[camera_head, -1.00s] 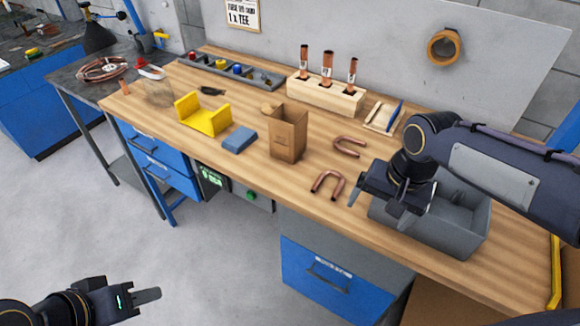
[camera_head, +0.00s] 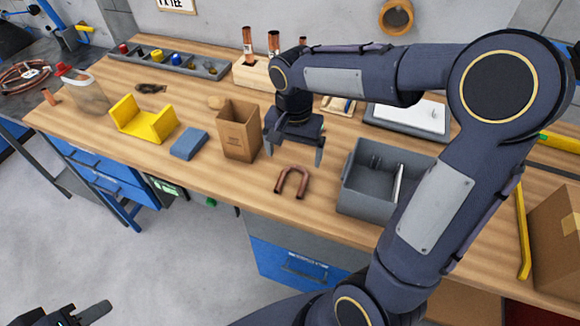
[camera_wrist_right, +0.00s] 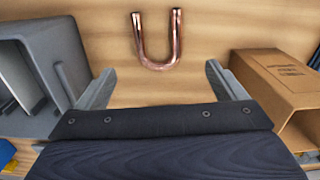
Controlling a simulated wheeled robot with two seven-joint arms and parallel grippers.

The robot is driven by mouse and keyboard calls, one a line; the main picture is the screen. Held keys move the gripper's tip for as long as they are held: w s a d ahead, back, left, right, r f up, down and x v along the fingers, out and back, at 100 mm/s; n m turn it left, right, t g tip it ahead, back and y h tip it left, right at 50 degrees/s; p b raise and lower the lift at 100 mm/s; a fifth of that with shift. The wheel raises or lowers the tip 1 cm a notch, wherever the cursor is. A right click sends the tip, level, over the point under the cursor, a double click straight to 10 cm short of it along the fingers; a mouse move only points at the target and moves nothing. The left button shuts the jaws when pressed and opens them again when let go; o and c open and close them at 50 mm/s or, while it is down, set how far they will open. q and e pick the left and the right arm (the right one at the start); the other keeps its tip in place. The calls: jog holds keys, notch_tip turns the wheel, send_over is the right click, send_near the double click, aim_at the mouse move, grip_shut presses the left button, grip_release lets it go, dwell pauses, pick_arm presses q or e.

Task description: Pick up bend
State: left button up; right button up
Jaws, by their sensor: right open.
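A copper U-shaped bend (camera_head: 291,184) lies on the wooden workbench (camera_head: 226,200), its two legs toward the front edge. It also shows in the right wrist view (camera_wrist_right: 158,64), beyond the fingertips. My right gripper (camera_head: 294,147) is open and empty, pointing down over the bench just behind this bend. A second bend seen earlier is hidden now, where my right gripper and arm cover the bench. My left gripper (camera_head: 92,314) is at the lower left corner, off the bench and partly cut off; its opening cannot be made out.
A grey bin (camera_head: 352,198) stands right of the bend, a cardboard box (camera_head: 240,135) left of it. A blue block (camera_head: 189,143) and yellow holder (camera_head: 143,122) lie further left. A wooden block with copper tubes (camera_head: 249,74) stands behind. Bench in front of the bend is clear.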

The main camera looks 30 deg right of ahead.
aim_at(293, 180)
notch_tip(293, 180, down, 8)
jog(key=shift+s+r+p, duration=0.1)
jog(key=shift+r+p, duration=0.15)
jog(key=shift+p, duration=0.05)
jog(key=c, duration=1.1)
jog(key=shift+r, duration=0.1)
